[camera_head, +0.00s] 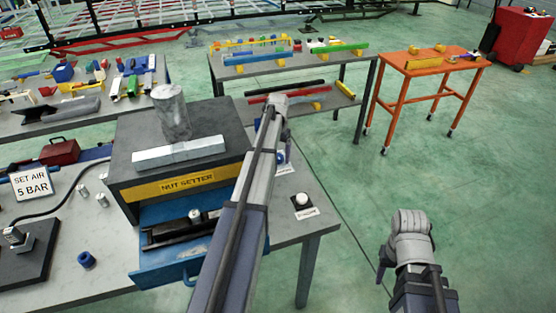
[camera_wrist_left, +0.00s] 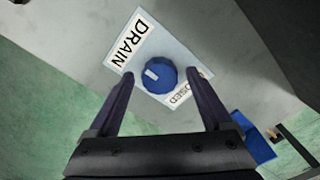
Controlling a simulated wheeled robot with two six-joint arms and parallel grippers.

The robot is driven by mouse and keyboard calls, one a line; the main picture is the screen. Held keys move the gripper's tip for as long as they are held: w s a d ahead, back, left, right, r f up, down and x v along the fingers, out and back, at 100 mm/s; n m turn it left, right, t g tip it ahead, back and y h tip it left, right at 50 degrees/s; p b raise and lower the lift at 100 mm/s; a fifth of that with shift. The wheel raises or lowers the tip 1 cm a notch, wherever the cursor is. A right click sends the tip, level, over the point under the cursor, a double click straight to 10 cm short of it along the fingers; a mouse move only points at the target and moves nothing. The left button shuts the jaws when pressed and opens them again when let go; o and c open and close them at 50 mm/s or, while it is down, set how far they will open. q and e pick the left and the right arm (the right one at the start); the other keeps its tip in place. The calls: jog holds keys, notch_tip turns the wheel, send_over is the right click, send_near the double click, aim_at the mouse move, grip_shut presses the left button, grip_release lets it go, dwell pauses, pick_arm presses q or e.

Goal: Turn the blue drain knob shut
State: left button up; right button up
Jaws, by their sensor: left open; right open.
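In the head view, the knob (camera_head: 281,157) shows just right of my left arm, which hides the gripper.
The nut setter box (camera_head: 122,160) with an open blue drawer (camera_head: 155,262) stands left of my left arm.

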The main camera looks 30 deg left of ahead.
pick_arm(q)
grip_shut()
dwell(0.8)
